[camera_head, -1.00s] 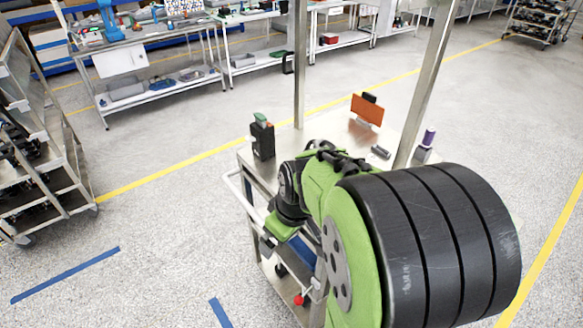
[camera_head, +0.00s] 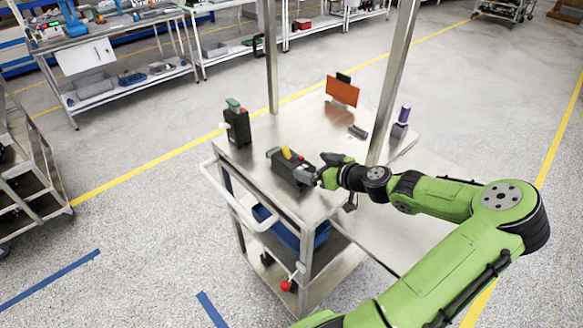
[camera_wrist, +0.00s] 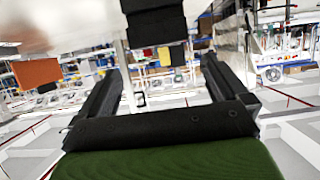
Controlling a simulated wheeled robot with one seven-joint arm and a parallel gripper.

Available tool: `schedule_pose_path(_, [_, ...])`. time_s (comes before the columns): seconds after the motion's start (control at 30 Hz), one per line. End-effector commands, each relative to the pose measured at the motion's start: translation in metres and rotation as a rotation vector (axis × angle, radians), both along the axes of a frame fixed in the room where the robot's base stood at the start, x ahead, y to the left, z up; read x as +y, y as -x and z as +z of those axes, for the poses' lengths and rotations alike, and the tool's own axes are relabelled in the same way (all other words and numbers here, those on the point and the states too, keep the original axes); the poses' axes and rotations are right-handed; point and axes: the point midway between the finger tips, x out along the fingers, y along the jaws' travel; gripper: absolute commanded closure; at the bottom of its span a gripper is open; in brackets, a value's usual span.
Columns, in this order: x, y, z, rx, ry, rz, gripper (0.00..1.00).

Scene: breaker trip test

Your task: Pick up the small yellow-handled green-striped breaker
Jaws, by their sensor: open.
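The breaker with a yellow handle (camera_head: 287,153) lies on the cart top in the head view. Its dark body (camera_head: 291,170) has a green patch at the left end. My gripper (camera_head: 311,177) is at its right end; the head view does not show whether they touch. In the wrist view my gripper (camera_wrist: 160,70) is open, with nothing between its two black fingers. A dark block (camera_wrist: 155,27) shows beyond the fingers at the top of that view; I cannot tell for sure which breaker it is. A taller black breaker with a green top (camera_head: 237,124) stands at the cart's left corner.
The metal cart (camera_head: 300,126) also bears an orange panel (camera_head: 342,92), a small dark piece (camera_head: 357,131) and a purple-topped item (camera_head: 401,122). Upright posts (camera_head: 390,85) rise from the cart. The orange panel also shows in the wrist view (camera_wrist: 36,73).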

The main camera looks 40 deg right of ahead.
Motion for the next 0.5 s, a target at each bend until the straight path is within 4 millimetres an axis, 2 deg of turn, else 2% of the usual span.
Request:
schedule_pose_path(0.03, [0.002,-0.012,-0.004,-0.002,-0.003,0.005,0.00])
schedule_pose_path(0.1, [0.002,-0.023,-0.009,-0.002,-0.003,0.003,0.00])
schedule_pose_path(0.27, [0.003,-0.040,-0.017,0.000,-0.005,0.002,0.00])
schedule_pose_path(0.5, [0.005,-0.076,-0.033,0.001,-0.004,0.001,0.00])
